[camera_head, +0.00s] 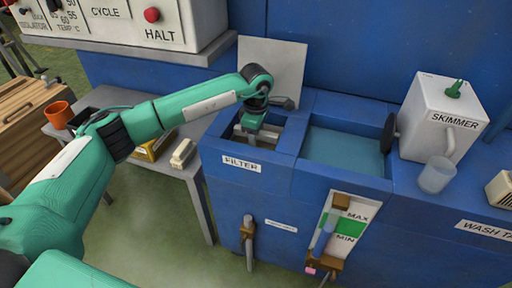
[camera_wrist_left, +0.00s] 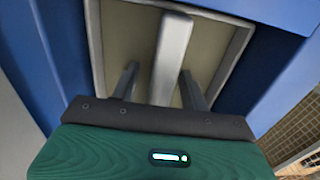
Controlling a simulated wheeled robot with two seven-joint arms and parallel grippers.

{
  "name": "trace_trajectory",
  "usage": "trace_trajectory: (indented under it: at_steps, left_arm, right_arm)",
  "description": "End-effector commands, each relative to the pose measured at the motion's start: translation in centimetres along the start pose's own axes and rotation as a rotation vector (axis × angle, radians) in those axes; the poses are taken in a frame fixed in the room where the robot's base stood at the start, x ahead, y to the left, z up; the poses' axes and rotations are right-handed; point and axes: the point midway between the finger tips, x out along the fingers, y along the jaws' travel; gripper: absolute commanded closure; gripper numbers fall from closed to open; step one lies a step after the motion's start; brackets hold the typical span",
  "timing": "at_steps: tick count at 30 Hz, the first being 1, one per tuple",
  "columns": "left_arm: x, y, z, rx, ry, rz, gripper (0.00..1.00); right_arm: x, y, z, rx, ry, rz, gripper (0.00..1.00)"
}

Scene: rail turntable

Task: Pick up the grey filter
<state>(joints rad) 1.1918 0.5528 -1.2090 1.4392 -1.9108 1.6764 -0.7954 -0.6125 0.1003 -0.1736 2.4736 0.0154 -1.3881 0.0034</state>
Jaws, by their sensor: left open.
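The grey filter (camera_head: 241,137) sits in the open compartment labelled FILTER in the blue tank. In the left wrist view it shows as a pale panel in a grey frame with a raised grey bar (camera_wrist_left: 173,50) across it. My left gripper (camera_head: 251,127) points down into this compartment. In the left wrist view my left gripper (camera_wrist_left: 160,85) is open, with one dark finger on each side of the bar. I cannot tell whether the fingers touch the bar. The gripper hides part of the filter in the head view. My right gripper is not in view.
The blue tank wall (camera_head: 216,150) surrounds the compartment closely. A grey plate (camera_head: 272,65) stands upright behind it. A water-filled basin (camera_head: 345,150) lies to the right, then the white skimmer box (camera_head: 440,105). A side table (camera_head: 110,105) at left holds an orange cup (camera_head: 58,115).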

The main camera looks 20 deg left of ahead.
Motion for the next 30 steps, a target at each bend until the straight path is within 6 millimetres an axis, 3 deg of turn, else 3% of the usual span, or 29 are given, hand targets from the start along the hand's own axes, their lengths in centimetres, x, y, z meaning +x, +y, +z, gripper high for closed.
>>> trace_trajectory:
  at_steps: [4, 11, 23, 30]
  left_arm:
    - [-0.1, 0.0, 0.0, 0.0, 0.0, 0.001, 0.55]
    - [-0.1, 0.0, 0.0, 0.0, -0.001, 0.001, 1.0]
    - [-0.5, 0.1, 0.0, 0.0, -0.001, 0.002, 1.0]
    - [-3.0, 0.1, 0.0, -0.001, -0.001, 0.005, 1.0]
  right_arm:
    - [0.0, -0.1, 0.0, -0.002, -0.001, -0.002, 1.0]
    - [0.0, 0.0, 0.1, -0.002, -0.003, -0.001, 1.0]
    - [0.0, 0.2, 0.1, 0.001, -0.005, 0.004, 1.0]
    - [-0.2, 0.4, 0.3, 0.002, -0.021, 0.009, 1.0]
